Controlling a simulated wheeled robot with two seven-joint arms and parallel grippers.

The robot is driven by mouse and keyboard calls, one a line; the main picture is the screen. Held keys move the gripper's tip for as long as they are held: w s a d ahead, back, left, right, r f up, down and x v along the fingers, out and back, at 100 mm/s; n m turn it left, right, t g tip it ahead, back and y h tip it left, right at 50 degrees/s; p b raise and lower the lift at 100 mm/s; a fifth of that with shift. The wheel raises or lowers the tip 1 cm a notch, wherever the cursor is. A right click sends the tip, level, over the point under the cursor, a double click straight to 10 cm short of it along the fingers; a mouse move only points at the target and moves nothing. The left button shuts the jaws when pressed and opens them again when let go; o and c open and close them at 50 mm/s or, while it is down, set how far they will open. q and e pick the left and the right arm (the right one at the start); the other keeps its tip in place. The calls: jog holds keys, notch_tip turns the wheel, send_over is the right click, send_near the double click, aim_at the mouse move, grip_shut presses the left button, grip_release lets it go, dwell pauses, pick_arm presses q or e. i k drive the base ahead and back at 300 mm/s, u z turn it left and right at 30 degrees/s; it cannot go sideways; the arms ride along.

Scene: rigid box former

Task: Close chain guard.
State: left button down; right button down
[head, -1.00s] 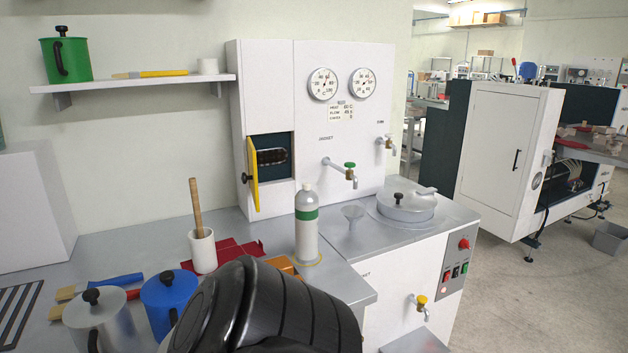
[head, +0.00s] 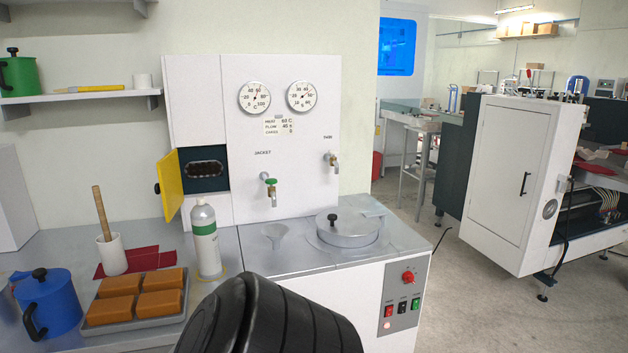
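A yellow hinged guard (head: 170,186) with a dark knob stands swung open at the left of a recess in the white machine cabinet (head: 285,175). Inside the recess a dark chain-like loop (head: 206,168) shows against a dark back wall. A black rounded part of my own arm fills the bottom middle of the head view. Neither gripper shows in the head view, so their distance from the guard cannot be seen.
A white bottle with a green band (head: 205,240) stands below the recess. A tray (head: 133,331) of brown blocks, a blue pot (head: 48,303) and a white cup with a stick (head: 111,253) crowd the counter. A lidded pot (head: 347,229) sits right.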

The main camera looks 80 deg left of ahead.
aim_at(171, 190)
jog(key=u, duration=2.5)
